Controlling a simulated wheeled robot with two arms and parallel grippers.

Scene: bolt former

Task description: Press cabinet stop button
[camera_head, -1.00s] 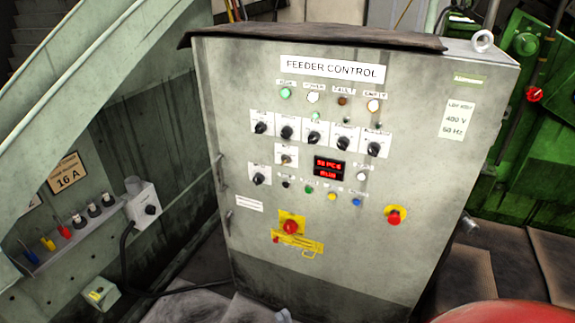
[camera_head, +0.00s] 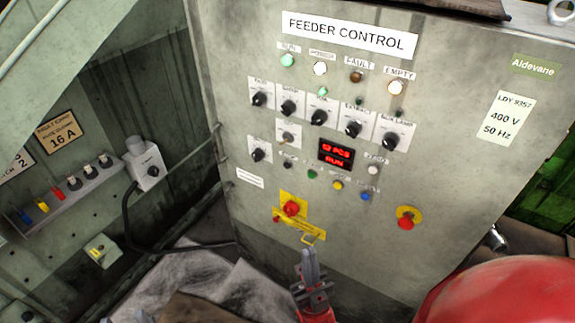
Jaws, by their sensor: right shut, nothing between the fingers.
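The grey feeder control cabinet (camera_head: 235,110) fills the middle and right of the head view. A red mushroom button (camera_head: 405,223) on a round yellow base sits low on the right of its door. A red knob (camera_head: 291,208) on a yellow plate sits lower left of the middle. Small buttons lie in a row between, among them a green one (camera_head: 312,174), a yellow one (camera_head: 338,185) and a blue one (camera_head: 365,197). My right gripper (camera_head: 309,254) is shut and empty, pointing up just below the yellow plate in the picture. Contact with the door cannot be told. My left gripper is out of view.
Black selector knobs (camera_head: 318,118) and a red-lit display (camera_head: 336,153) reading RUN sit higher on the door. A yellow hasp (camera_head: 300,232) juts out below the red knob. A grey socket box (camera_head: 147,168) with a black cable stands left of the cabinet.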

